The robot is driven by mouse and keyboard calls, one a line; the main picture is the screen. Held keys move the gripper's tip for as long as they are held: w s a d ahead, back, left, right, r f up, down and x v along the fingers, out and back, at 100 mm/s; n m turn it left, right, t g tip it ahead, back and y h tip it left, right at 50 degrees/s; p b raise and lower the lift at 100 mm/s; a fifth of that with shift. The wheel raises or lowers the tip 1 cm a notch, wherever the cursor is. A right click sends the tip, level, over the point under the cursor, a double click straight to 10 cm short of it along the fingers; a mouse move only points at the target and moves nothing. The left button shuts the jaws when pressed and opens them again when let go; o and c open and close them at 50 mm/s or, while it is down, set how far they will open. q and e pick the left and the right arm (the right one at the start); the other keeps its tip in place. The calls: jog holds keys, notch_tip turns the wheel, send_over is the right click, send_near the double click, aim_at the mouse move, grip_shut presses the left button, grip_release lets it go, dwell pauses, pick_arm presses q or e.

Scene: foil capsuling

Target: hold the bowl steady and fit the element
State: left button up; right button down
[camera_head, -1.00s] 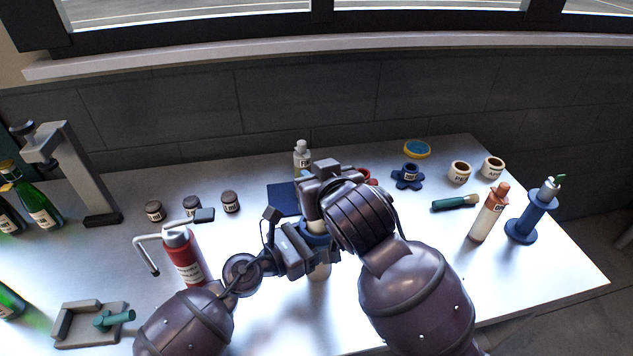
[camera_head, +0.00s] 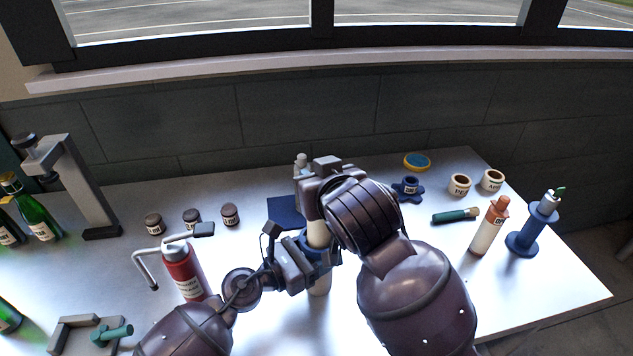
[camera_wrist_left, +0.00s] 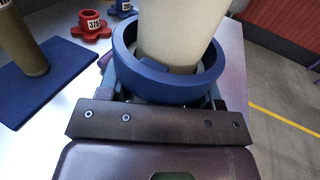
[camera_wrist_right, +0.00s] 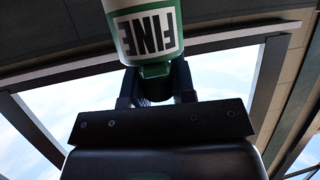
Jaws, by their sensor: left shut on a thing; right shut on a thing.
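The blue bowl (camera_head: 322,252) is a ring-shaped cup near the middle of the bench. My left gripper (camera_head: 308,258) is shut on it; the left wrist view shows the jaws around the bowl (camera_wrist_left: 122,72). The pale cylindrical element (camera_head: 318,234) stands upright above the bowl. In the left wrist view the element's (camera_wrist_left: 180,30) lower end is inside the rim, a little off-centre; whether it is seated is hidden. My right gripper (camera_head: 316,203) is above, shut on the element's green top end (camera_wrist_right: 155,72), which has a white FINE label.
A blue mat (camera_head: 284,207) lies behind. Three small dark-lidded jars (camera_head: 191,217) and a red canister (camera_head: 183,272) are left. A white-orange bottle (camera_head: 487,230), a blue spool-shaped stand (camera_head: 530,235) and a green tool (camera_head: 455,216) are right. The front right is clear.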

notch_tip(320, 180, up, 6)
send_over(318, 236)
jog(key=w, duration=0.3)
jog(key=shift+w+a+f, duration=0.15)
jog(key=shift+w, duration=0.05)
dwell(0.8)
jog(key=shift+f, duration=4.6)
dwell(1.6)
